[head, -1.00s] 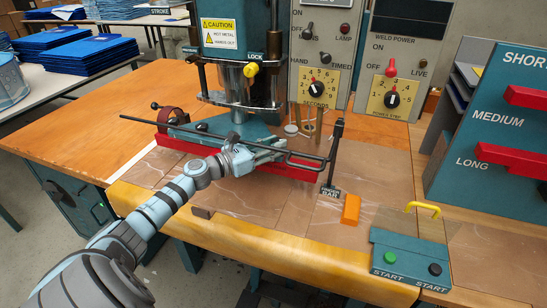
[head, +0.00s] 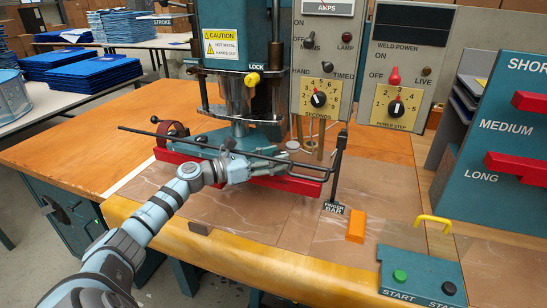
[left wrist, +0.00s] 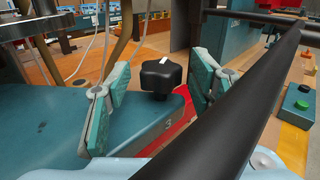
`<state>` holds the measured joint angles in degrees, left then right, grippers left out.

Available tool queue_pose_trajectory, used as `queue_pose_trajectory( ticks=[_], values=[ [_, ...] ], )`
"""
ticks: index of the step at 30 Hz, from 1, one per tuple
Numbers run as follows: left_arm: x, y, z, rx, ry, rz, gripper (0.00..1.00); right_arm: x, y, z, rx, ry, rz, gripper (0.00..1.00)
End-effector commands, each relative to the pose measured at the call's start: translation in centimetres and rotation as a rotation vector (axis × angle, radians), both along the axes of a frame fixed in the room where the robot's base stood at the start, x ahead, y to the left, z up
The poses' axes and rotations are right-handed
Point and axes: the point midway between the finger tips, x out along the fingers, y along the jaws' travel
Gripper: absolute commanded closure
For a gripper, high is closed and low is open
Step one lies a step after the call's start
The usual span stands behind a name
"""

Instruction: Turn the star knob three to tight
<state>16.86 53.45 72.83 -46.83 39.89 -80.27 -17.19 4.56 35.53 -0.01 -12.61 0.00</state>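The black star knob (left wrist: 160,76) with a white mark on top stands on the teal base (left wrist: 125,120), beside a printed "3", in the left wrist view. My left gripper (left wrist: 152,92) is open there. One teal-padded finger is on the knob's left and the other on its right, with gaps showing on both sides. In the head view, my left gripper (head: 258,167) reaches in from the left to the front of the press, by the red rail. I cannot make out the knob in that view. My right gripper is not in view.
A long dark finger bar (head: 200,143) runs across the press front and crosses close to the left wrist camera (left wrist: 255,95). The start-button box (head: 421,277), an orange block (head: 356,227) and the press column (head: 236,95) stand around. The front table surface is mostly clear.

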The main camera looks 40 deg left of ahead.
Motion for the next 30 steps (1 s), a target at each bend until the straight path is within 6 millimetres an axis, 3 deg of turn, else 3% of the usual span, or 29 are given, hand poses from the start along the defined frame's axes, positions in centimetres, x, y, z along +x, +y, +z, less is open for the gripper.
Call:
queue_pose_trajectory(
  ticks=[9,21,30],
  values=[
    [-0.3,0.2,-0.1,0.001,0.002,0.000,0.50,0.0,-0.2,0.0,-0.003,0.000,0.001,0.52],
    [-6.0,2.8,-0.3,0.006,0.007,-0.005,0.50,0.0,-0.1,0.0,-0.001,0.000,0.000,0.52],
    [-6.8,3.3,-0.1,0.002,0.000,0.001,0.50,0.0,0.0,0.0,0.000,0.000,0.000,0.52]
  ],
)
